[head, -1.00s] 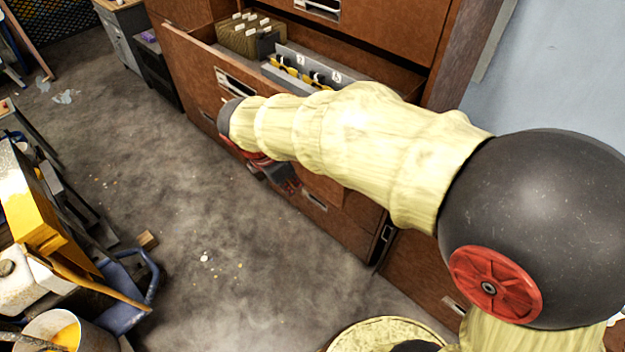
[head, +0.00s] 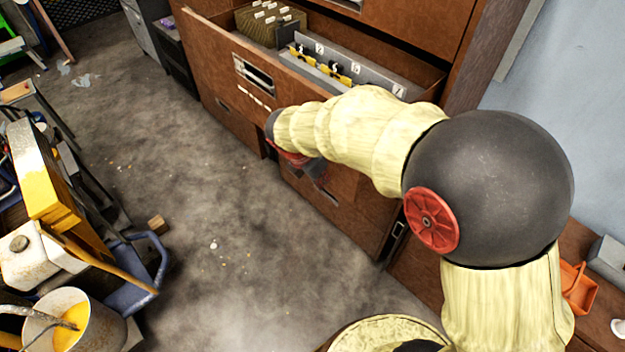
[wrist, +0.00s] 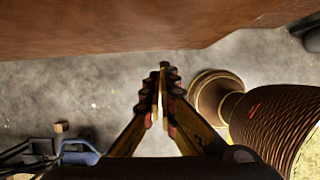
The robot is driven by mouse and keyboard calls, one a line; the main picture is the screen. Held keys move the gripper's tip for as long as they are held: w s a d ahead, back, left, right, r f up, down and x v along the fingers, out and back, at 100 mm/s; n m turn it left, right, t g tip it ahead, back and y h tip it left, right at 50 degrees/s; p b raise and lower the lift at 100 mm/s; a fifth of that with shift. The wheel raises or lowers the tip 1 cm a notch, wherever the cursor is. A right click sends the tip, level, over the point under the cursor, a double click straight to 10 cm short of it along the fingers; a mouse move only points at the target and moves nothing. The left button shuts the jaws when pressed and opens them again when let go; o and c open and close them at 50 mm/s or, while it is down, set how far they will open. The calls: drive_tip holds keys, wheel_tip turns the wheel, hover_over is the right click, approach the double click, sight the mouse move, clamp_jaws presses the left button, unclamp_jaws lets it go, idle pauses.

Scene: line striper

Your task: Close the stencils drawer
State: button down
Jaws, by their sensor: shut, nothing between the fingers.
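The stencils drawer stands open in the brown wooden cabinet. Its front (head: 225,45) has a metal label holder and handle (head: 254,75). Inside are tan file folders with white tabs (head: 268,27) and grey dividers with black, yellow and numbered stencils (head: 327,62). My gripper (head: 322,188) is partly hidden by my arm and sits low in front of the cabinet, below the drawer's top edge. In the wrist view my gripper (wrist: 162,92) is shut and empty. A brown wooden face (wrist: 120,30) lies ahead of its tips, with a gap showing.
Another drawer front (head: 415,28) is above, with lower fronts (head: 235,125) below. At left are a yellow machine part (head: 52,195), a white can (head: 35,255), a paint bucket (head: 75,325) and a blue handle (head: 140,275). The grey floor (head: 215,210) between is mostly clear.

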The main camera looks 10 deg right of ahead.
drive_tip(key=shift+w+d, duration=0.55)
drive_tip(key=shift+d, duration=0.35)
drive_tip(key=shift+w+d+r+p, duration=0.15)
drive_tip(key=shift+w+d+p, duration=0.2)
drive_tip(key=shift+d, duration=0.3)
drive_tip(key=w+d+p, duration=0.7)
drive_tip(key=w+d, duration=0.3)
drive_tip(key=d, duration=0.4)
drive_tip(key=w+d+p, duration=0.7)
drive_tip(key=w+d, duration=0.2)
drive_tip(key=d, duration=0.6)
drive_tip(key=shift+w, duration=0.35)
drive_tip(key=shift+a, duration=0.1)
